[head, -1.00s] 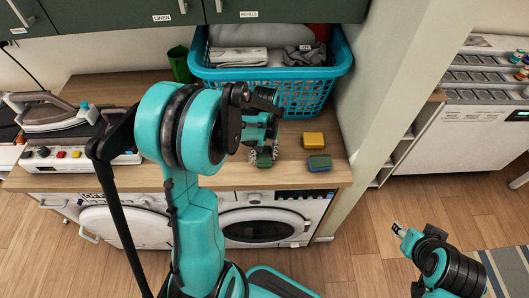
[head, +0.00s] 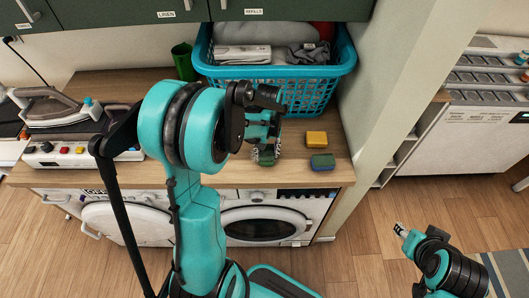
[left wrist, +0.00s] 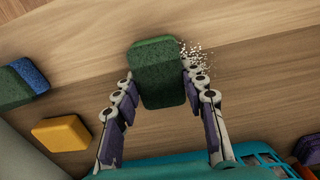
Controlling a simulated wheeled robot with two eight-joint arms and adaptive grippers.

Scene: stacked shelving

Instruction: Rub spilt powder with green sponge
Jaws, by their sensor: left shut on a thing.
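My left gripper (head: 266,153) is shut on the green sponge (head: 266,161) at the front part of the wooden counter. In the left wrist view the fingers (left wrist: 158,78) grip the dark green sponge (left wrist: 158,85) by its two sides. The white spilt powder (left wrist: 197,55) lies right beside the sponge, near its upper right corner in that view. In the head view a little powder (head: 254,154) shows at the left of the sponge, partly hidden by the gripper. My right gripper (head: 400,230) is away over the floor at lower right, too small to read.
A yellow sponge (head: 316,138) and a blue-and-green sponge (head: 322,161) lie to the right on the counter (head: 345,172). A teal laundry basket (head: 310,92) stands behind. A green cup (head: 184,62) and an iron (head: 45,107) are to the left.

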